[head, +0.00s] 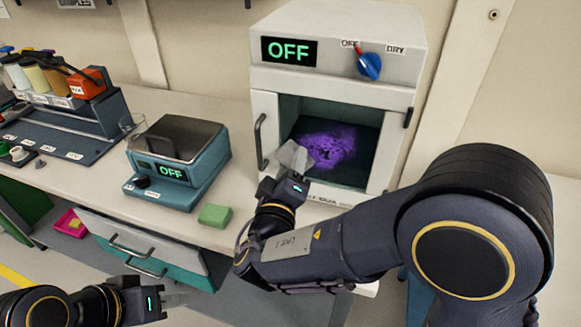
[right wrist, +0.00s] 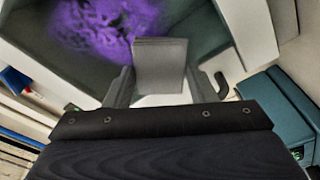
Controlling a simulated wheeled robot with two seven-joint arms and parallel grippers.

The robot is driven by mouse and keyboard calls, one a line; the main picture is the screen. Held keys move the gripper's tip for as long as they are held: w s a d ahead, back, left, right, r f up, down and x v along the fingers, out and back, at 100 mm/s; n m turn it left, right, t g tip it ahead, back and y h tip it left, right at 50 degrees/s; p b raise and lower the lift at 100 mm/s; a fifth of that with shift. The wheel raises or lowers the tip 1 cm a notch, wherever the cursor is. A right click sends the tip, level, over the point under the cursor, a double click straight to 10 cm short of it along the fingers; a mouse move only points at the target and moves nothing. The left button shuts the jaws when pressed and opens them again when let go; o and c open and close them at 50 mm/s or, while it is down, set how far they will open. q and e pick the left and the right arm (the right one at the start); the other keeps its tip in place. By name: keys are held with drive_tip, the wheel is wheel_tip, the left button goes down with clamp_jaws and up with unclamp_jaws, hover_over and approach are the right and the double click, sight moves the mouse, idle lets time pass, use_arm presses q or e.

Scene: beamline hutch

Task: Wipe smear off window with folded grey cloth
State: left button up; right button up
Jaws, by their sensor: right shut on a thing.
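The purple smear (head: 330,146) is a broad blotch on the dark window (head: 367,172) of the white cabinet; it also shows in the right wrist view (right wrist: 95,25), at the upper left. My right gripper (head: 291,164) is shut on the folded grey cloth (head: 295,153), in front of the window's lower left, beside the smear. In the right wrist view the cloth (right wrist: 160,66) stands between the two fingers and overlaps the smear's right edge. I cannot tell whether it touches the glass. My left gripper (head: 172,299) is low at the front, away from the counter, seemingly empty; its finger gap is unclear.
The cabinet (head: 270,21) has a blue knob (head: 369,66) and a door handle (head: 261,140). A teal scale (head: 176,165) and a green sponge (head: 215,215) sit to its left on the counter (head: 105,187). A bottle rack (head: 75,125) stands further left. Drawers (head: 135,243) protrude below.

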drive_tip(key=shift+b+x, duration=0.45)
drive_tip(key=shift+x, duration=0.4)
drive_tip(key=shift+s, duration=0.1)
